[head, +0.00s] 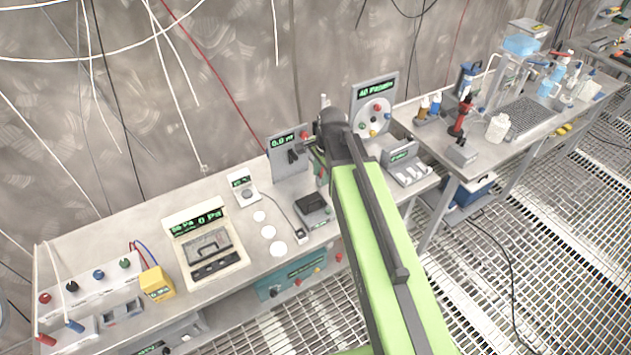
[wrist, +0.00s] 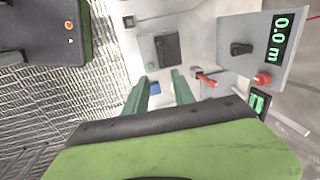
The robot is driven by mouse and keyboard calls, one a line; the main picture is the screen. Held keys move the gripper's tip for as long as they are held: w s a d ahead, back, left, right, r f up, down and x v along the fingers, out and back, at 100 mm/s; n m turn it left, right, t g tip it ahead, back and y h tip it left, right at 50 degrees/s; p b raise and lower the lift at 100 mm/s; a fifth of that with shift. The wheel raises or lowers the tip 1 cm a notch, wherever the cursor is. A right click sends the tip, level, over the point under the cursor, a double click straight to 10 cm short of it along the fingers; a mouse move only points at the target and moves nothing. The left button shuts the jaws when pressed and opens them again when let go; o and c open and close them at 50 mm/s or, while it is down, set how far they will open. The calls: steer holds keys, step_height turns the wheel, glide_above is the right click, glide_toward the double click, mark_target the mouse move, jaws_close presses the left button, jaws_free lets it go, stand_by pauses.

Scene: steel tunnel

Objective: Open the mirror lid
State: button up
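A small grey box with a dark square top (head: 311,204) sits on the bench just left of my arm. A grey unit with a dark square panel (wrist: 165,48) lies beyond my fingertips in the wrist view. It appears to be the same box; I cannot clearly tell a mirror or a raised lid on it. My gripper (wrist: 162,82) shows two green fingers with a gap between them, open and empty. The fingers point towards the unit and look apart from it. In the head view my arm hides most of the gripper.
An upright "0.0 m" panel with a black knob (wrist: 240,48) stands right of the fingers; a red-ended lever (wrist: 207,79) is close to the right finger. A "40 Pa" panel (head: 373,104) stands behind my arm. White discs (head: 268,232) lie flat on the bench.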

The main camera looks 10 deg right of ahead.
steer(key=b, duration=1.8)
glide_toward(315, 202)
steer(key=shift+m, duration=0.3)
steer(key=f, duration=0.2)
steer(key=w+f, duration=0.1)
steer(key=f, duration=0.4)
steer(key=shift+w+a+f, duration=0.2)
steer(key=shift+f, duration=0.1)
steer(key=shift+p, duration=0.3)
steer(key=shift+r, duration=0.1)
jaws_close()
